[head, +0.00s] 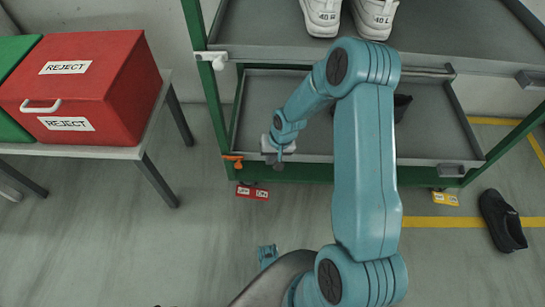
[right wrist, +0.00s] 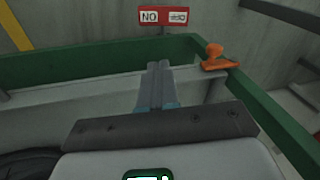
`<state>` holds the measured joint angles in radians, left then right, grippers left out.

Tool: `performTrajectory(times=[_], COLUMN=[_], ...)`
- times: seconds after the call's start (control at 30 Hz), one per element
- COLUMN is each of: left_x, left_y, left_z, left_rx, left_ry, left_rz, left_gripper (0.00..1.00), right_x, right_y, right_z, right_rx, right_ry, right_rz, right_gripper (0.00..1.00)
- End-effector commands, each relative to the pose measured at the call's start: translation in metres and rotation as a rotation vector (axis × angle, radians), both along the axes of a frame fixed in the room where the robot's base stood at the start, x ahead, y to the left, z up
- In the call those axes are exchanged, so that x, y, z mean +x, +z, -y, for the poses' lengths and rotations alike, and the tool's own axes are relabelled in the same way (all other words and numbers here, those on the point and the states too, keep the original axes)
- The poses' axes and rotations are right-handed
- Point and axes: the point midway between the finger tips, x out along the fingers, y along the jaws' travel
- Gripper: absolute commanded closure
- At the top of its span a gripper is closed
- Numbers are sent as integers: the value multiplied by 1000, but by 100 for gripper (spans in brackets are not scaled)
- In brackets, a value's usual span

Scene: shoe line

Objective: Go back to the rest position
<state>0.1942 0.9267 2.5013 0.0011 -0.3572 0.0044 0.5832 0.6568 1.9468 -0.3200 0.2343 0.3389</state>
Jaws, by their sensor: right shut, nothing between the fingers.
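My right gripper (head: 278,162) is at the left front part of the lower drawer of the green rack, with its blue arm reaching across the middle of the head view. In the right wrist view its fingers (right wrist: 159,72) are together and hold nothing. They point toward the drawer's edge, left of an orange latch (right wrist: 215,58). The same latch (head: 233,160) shows in the head view, left of the gripper. My left gripper does not show clearly in either view.
The lower drawer (head: 262,95) holds a dark shoe (head: 402,107), partly hidden by my arm. White shoes (head: 374,18) stand on the upper shelf. A red REJECT box (head: 100,60) sits on a table at left. A black shoe (head: 502,220) lies on the floor at right.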

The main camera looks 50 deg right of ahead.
Motion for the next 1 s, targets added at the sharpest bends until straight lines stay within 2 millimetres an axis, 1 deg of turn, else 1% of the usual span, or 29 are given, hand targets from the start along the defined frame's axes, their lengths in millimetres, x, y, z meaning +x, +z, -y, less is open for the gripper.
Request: performTrajectory(times=[0.33,0.37,0.4,0.47,0.5,0.57,0.6,0.67,0.7,0.77,0.8,0.87,0.9,0.93,0.97,1.0], left_x=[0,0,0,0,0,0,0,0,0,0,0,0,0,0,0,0], left_y=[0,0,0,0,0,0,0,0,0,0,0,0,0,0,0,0], left_z=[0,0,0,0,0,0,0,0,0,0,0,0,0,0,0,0], left_rx=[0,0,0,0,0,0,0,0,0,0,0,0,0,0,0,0], left_ry=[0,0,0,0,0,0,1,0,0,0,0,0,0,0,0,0], left_rz=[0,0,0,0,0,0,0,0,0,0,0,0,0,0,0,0], left_gripper=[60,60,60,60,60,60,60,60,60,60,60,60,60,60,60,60], right_x=[2,4,8,12,8,-5,-17,-37,-50,-72,-88,-112,-129,-141,-148,-151], right_y=[0,1,1,-4,-10,-20,-27,-36,-40,-45,-48,-51,-52,-52,-52,-51], right_z=[-2,-5,-13,-36,-58,-97,-124,-161,-181,-208,-223,-243,-252,-256,-257,-255], right_rx=[0,1,4,19,39,81,109,148,167,192,204,218,221,219,211,190], right_ry=[3,10,29,77,117,175,212,266,298,342,367,405,426,435,438,441], right_rz=[1,2,5,-5,-26,-68,-90,-118,-129,-145,-152,-161,-162,-158,-145,-114], right_gripper=[100,100,100,100,100,100,100,100,100,100,100,100,100,100,100,100])
